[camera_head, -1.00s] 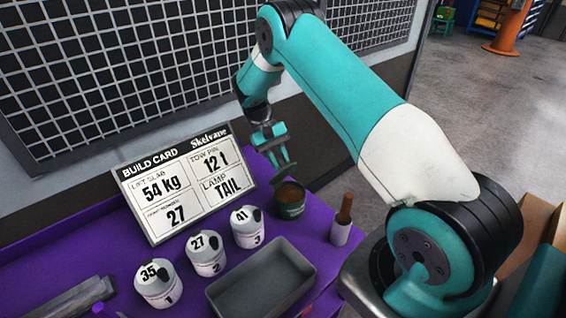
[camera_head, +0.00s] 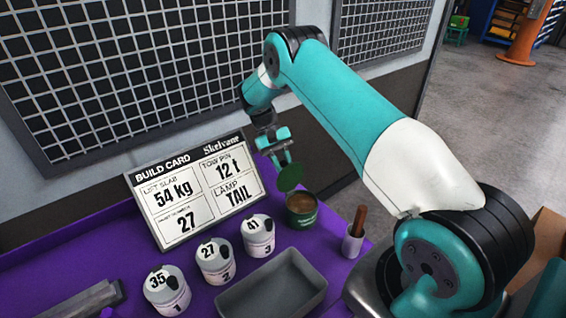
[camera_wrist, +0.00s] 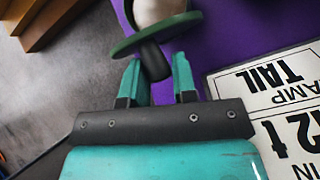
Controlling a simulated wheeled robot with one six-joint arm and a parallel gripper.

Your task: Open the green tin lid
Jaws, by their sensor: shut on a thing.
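The green tin (camera_head: 302,212) stands on the purple bench with its top uncovered, showing a brown inside. My gripper (camera_head: 284,163) is shut on the green lid (camera_head: 290,177) and holds it tilted, up and behind the tin, apart from its rim. In the wrist view the lid (camera_wrist: 155,35) shows as a green disc beyond the fingertips, with its dark knob (camera_wrist: 154,62) between the two teal fingers (camera_wrist: 158,82). The tin (camera_wrist: 186,19) shows partly behind the lid there, its opening pale.
Three white numbered canisters (camera_head: 214,261) stand left of the tin. A build card (camera_head: 195,190) leans behind them. A grey tray (camera_head: 272,290) lies in front, and a white cup with a brown handle (camera_head: 354,240) stands right of the tin.

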